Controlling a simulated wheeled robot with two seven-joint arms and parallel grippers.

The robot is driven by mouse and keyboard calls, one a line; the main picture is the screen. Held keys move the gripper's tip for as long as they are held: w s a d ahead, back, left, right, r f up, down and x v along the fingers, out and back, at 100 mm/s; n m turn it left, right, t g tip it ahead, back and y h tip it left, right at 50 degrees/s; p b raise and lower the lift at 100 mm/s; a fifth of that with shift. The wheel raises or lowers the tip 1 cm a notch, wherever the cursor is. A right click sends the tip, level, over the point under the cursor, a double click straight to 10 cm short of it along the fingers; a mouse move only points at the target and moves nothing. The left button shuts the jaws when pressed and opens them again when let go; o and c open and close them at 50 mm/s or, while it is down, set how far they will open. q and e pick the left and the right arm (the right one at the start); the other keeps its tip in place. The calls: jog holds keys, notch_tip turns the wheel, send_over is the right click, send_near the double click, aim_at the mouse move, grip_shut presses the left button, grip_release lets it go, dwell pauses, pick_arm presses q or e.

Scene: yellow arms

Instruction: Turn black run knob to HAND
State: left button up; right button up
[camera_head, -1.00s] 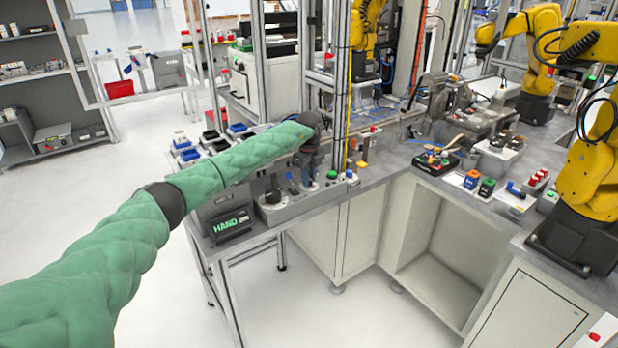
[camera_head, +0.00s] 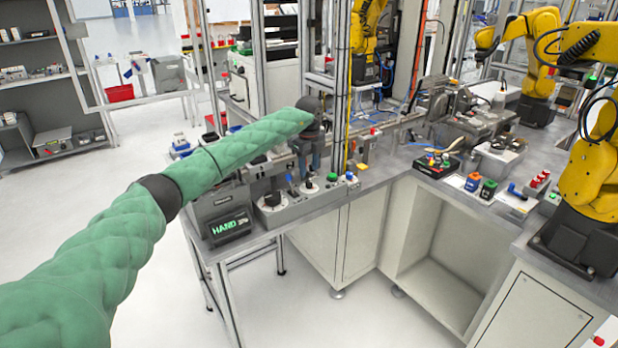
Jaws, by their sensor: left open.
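A grey control box (camera_head: 290,210) stands at the front edge of the bench. A black knob (camera_head: 272,198) sits on its left part, and a second small dark knob on a pale round plate (camera_head: 309,187) is to its right. A small display (camera_head: 230,227) at the left reads HAND in green. My left gripper (camera_head: 308,172) points down above the box, over the right-hand knob, apart from the left black knob. It is open, with nothing seen between its fingers. Finger details are small and hard to make out. My right gripper is out of view.
A green button (camera_head: 332,177) and a blue handle (camera_head: 290,182) are close to my left gripper. An upright post with a yellow cable (camera_head: 347,120) stands just to the right. Yellow robot arms (camera_head: 590,170) stand on the right bench.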

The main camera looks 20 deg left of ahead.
pick_arm(q)
jog(key=shift+r+b, duration=0.3)
jog(key=shift+r, duration=1.05)
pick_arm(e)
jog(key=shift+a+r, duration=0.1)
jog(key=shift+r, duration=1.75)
